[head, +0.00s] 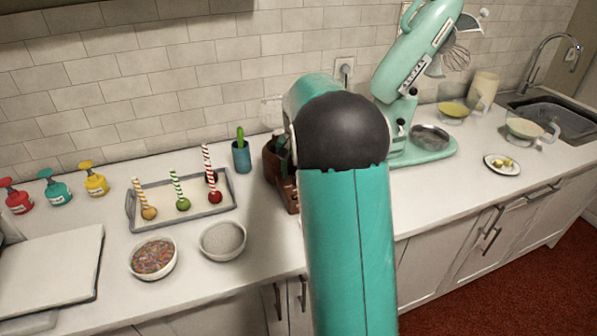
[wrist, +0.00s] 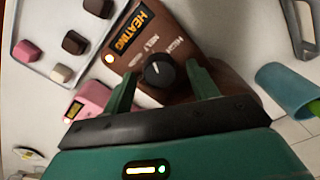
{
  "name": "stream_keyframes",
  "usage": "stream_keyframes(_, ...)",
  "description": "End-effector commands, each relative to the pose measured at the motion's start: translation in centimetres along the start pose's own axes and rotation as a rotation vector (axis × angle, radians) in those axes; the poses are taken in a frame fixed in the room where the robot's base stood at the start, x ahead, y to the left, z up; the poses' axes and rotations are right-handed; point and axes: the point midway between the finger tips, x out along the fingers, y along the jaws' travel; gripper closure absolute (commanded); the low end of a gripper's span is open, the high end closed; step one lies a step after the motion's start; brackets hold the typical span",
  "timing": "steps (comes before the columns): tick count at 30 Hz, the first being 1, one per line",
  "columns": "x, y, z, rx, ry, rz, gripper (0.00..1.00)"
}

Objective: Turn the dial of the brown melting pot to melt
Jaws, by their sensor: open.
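The brown melting pot (wrist: 140,50) fills the middle of the wrist view. Its front carries a lit orange light, a HEATING sign (wrist: 129,33) and the words MELT and HIGH. A round black dial (wrist: 157,74) sits below those words; its exact setting is too small to tell. My gripper (wrist: 160,69) is open, with one green finger on each side of the dial; I cannot tell whether either touches it. In the head view the brown pot (head: 272,160) is mostly hidden behind my arm, and my gripper is hidden.
A pink pot (wrist: 93,98) stands beside the brown one. A tray of sweets (wrist: 50,62) lies at the wrist view's upper left. A blue cup (head: 241,157) stands left of the pot. Bowls (head: 153,258) and a grey tray (head: 133,215) occupy the counter; a mint mixer (head: 425,152) stands right.

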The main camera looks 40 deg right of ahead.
Motion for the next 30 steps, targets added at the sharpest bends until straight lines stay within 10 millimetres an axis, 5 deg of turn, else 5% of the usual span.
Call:
stream_keyframes(8, -1.9, 0.0, 0.0, 0.0, 0.003, -0.001, 0.41)
stream_keyframes(21, -11.1, -0.1, 0.0, -0.001, 0.002, -0.001, 0.41)
stream_keyframes(30, -13.8, 0.0, 0.0, 0.0, 0.0, 0.0, 0.41)
